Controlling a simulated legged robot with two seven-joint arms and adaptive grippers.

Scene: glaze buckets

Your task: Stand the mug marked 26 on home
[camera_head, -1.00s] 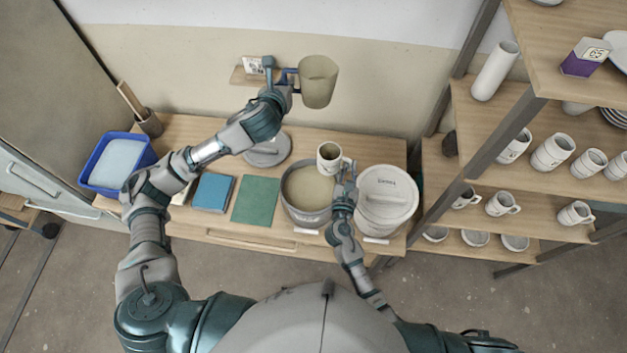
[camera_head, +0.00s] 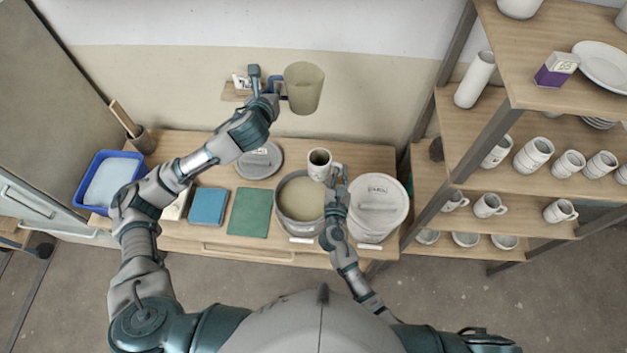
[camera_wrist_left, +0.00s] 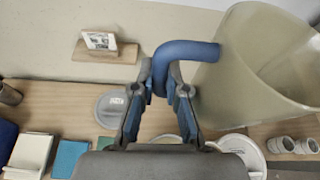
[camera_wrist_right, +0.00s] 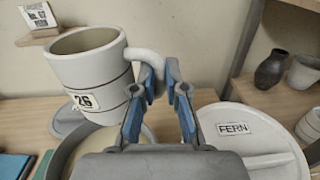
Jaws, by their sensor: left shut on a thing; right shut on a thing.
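The white mug marked 26 (camera_wrist_right: 90,75) hangs upright by its handle in my right gripper (camera_wrist_right: 160,85), which is shut on the handle. In the head view the mug (camera_head: 319,165) is above the back rim of the open glaze bucket (camera_head: 303,197). My left gripper (camera_wrist_left: 165,85) is shut on the blue handle of a large translucent jug (camera_wrist_left: 265,75). In the head view the jug (camera_head: 304,88) is held high near the wall, left of the mug. Nothing marked home can be read in these views.
A lidded bucket labelled FERN (camera_wrist_right: 235,130) stands right of the open bucket. A green mat (camera_head: 249,212), blue block (camera_head: 208,206), grey lid (camera_head: 258,160) and blue tub (camera_head: 78,188) lie leftward. A small wall shelf (camera_head: 237,94) holds a card. Shelving with several mugs (camera_head: 489,206) stands right.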

